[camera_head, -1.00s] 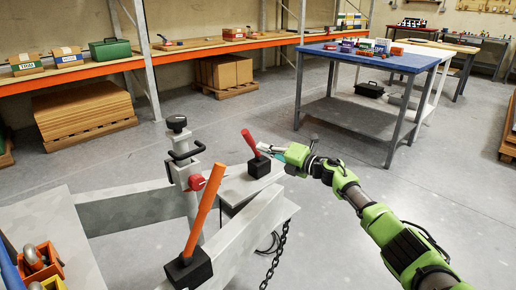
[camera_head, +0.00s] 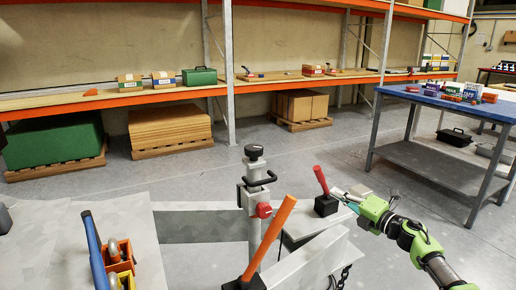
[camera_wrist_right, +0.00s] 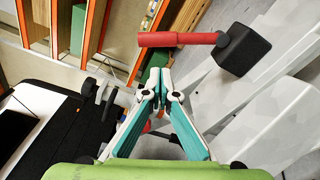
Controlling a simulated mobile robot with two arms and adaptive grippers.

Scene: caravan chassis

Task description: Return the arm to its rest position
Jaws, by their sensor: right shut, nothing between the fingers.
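My right arm, with green links, reaches in from the lower right in the head view. My right gripper (camera_head: 343,194) is at its end, just right of a red-handled lever (camera_head: 321,181) on a black block. In the wrist view my right gripper (camera_wrist_right: 160,82) has its teal fingers closed together at the tips with nothing between them. The red handle (camera_wrist_right: 176,39) shows just beyond and above the fingertips there, apart from them in the picture. My left gripper is not in either view.
The grey chassis coupling carries an orange lever (camera_head: 270,239) and a jockey-wheel post (camera_head: 254,201). Hooked shackles (camera_head: 118,257) lie at lower left. A blue-topped table (camera_head: 432,99) stands at right. Orange-edged shelving (camera_head: 155,98) lines the back wall. Open floor lies between.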

